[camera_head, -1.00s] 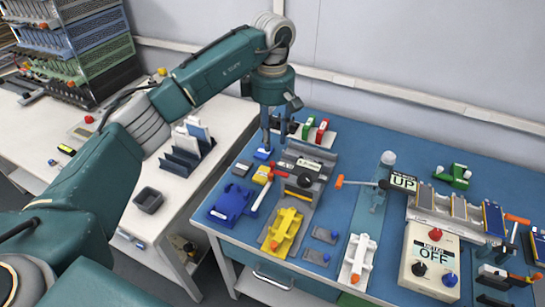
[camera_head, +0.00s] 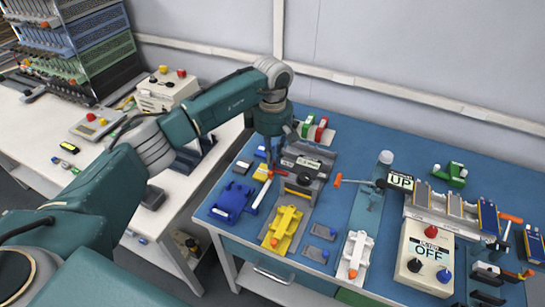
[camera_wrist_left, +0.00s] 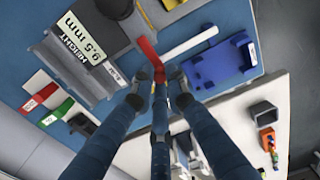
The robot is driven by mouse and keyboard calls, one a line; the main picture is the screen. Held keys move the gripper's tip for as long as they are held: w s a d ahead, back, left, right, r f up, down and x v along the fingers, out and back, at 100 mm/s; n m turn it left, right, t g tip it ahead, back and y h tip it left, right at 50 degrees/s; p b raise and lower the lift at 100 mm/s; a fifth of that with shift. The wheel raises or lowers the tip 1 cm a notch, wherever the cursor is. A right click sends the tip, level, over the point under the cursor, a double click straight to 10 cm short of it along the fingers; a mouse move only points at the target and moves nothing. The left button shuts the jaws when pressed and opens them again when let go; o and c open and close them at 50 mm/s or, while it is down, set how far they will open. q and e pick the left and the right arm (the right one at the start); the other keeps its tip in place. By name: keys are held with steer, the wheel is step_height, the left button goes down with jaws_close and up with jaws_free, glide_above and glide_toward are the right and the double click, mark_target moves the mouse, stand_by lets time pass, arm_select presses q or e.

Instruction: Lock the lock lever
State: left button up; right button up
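A lever with a red end and a white bar (camera_head: 262,194) lies beside the grey height fixture (camera_head: 300,178) in the head view. In the left wrist view, its red part (camera_wrist_left: 148,48) reaches down between my fingertips, and the white bar extends to the right. My left gripper (camera_head: 270,167) points down at the red end. In the wrist view its fingers (camera_wrist_left: 159,82) stand apart on either side of the red part, with a gap showing. Contact cannot be told. My right gripper is in neither view.
A blue fixture (camera_head: 231,202) and a yellow fixture (camera_head: 284,226) stand close by. Red and green blocks (camera_head: 314,131) sit behind. A press with an orange handle (camera_head: 338,180) and a control box marked OFF (camera_head: 428,258) are to the right. Bare blue mat (camera_head: 345,118) lies at the back.

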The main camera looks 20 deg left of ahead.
arm_select(q)
jaws_close()
steer(key=shift+s+d+n+b, duration=0.45)
steer(key=shift+s+n+b, duration=0.25)
steer(key=shift+n, duration=1.55)
steer(key=shift+s+d+n+b, duration=0.45)
steer(key=shift+s+n+b, duration=0.25)
steer(key=shift+n, duration=1.6)
steer(key=shift+s+d+n+b, duration=0.45)
steer(key=shift+s+n+b, duration=0.25)
steer(key=shift+n, duration=1.55)
steer(key=o, duration=0.7)
jaws_free()
steer(key=shift+d, duration=0.1)
steer(key=shift+o, duration=0.2)
steer(key=shift+r, duration=0.15)
